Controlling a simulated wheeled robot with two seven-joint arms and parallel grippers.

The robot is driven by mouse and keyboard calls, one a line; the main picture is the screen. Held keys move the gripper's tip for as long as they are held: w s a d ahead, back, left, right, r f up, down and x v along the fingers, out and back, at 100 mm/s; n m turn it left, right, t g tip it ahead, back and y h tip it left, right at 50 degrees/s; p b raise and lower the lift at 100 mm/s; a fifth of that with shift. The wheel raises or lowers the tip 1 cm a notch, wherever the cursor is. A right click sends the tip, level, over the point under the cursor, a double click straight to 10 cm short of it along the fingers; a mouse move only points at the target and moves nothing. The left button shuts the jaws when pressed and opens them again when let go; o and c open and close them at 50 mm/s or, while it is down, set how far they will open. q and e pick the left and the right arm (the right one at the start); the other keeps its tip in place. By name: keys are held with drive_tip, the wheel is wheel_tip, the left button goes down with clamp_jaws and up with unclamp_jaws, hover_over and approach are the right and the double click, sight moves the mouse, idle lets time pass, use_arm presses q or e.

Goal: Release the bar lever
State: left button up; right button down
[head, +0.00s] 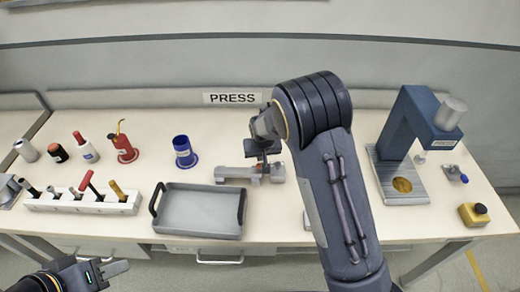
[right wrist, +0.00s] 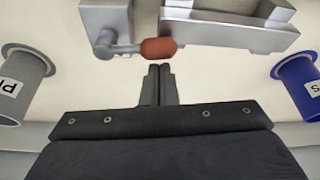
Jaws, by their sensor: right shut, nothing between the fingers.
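The bar lever is a grey bar with an orange-red knob (right wrist: 158,48); it is part of a grey metal fixture (head: 232,174) on the bench below the PRESS sign. The fixture also fills the top of the right wrist view (right wrist: 225,35). My right gripper (right wrist: 158,72) is shut and empty, its fingertips just short of the knob; whether they touch it I cannot tell. In the head view my right gripper (head: 264,160) is over the fixture and partly hides it. My left gripper (head: 117,268) is low at the left, away from the lever; its jaw opening is unclear.
A grey tray (head: 198,234) with black handles sits left of the fixture. A blue cup (head: 183,150) stands behind it, and a blue press (head: 400,130) stands at the right. A white tool rack (head: 70,207) and several bottles are at the left. My right arm hides the bench right of the fixture.

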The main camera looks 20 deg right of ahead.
idle(0.4)
drive_tip(key=shift+s+n+b, duration=0.2)
drive_tip(key=shift+n+b, duration=0.1)
drive_tip(key=shift+b, duration=0.05)
